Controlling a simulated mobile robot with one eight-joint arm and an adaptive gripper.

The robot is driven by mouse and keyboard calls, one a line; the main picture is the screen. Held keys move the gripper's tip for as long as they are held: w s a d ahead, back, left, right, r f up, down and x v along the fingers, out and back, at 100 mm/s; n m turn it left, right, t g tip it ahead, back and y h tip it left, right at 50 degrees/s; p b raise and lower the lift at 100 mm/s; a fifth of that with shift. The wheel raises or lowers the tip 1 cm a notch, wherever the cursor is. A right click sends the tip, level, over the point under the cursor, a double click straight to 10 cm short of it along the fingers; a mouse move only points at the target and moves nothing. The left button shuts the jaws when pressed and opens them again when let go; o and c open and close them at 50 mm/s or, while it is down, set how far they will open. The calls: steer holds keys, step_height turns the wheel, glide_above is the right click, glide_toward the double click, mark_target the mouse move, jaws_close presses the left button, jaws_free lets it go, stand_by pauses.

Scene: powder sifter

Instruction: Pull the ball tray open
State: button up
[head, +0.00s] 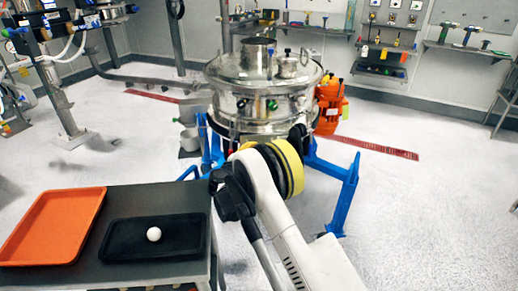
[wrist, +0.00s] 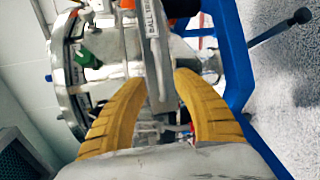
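The silver round sifter (head: 262,95) stands on blue legs in the middle of the head view. In the wrist view its metal side (wrist: 100,65) fills the upper left, with a green knob (wrist: 87,58) on it. An upright strip with lettering that starts "BALL" (wrist: 153,28) is on the sifter, straight ahead of my gripper. My gripper (wrist: 160,82) has its two yellow fingers apart, one on each side of the narrow metal part below this strip. I cannot tell whether they touch it. In the head view my arm hides the fingers.
A dark table at lower left holds an orange tray (head: 45,222) and a black tray (head: 120,240) with a white ball (head: 153,234) on it. A blue leg (wrist: 228,50) stands close right of my gripper. An orange motor (head: 329,103) is on the sifter's right side.

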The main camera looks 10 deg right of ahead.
steer(key=b+x, duration=0.2)
steer(key=x, duration=0.4)
steer(key=shift+w+d, duration=0.15)
steer(key=shift+w, duration=0.05)
jaws_close()
